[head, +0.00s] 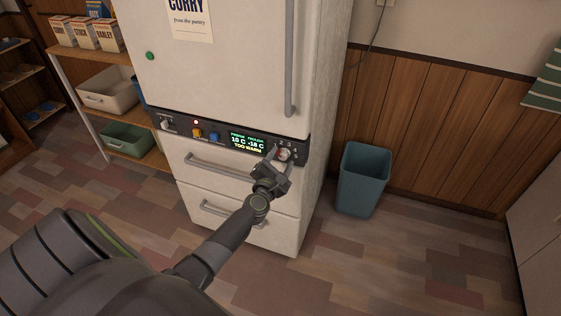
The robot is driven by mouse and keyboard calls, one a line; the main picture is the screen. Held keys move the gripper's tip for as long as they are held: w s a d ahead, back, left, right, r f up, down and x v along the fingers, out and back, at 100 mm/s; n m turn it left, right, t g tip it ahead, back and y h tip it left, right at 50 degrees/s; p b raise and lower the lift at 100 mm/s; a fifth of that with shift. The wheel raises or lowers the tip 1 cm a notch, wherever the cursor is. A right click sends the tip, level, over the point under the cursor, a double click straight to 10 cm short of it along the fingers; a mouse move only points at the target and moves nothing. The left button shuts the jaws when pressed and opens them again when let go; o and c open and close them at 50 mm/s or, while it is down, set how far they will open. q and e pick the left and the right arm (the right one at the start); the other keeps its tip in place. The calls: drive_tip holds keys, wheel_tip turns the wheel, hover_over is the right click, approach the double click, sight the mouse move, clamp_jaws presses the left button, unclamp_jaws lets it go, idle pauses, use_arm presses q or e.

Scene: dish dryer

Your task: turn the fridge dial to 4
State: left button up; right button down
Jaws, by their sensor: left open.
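The white fridge (240,90) stands upright in the middle, with a black control strip across it. A lit display (247,142) on the strip reads 10 C and -18 C with "TOO WARM" below. The dial (284,154) is at the right end of the strip, with small numbers around it; its exact setting is too small to tell. My left gripper (279,158) is open at the dial, its fingers on either side of it. I cannot tell whether they touch it. My right gripper is not in view.
Other knobs, one yellow (197,133) and one blue (214,137), sit left of the display. A blue bin (364,180) stands on the floor right of the fridge. A shelf with boxes (108,36) and a green tub (126,139) stands at left.

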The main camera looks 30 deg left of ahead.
use_arm(q)
drive_tip(key=c, duration=1)
drive_tip(key=shift+o, duration=0.2)
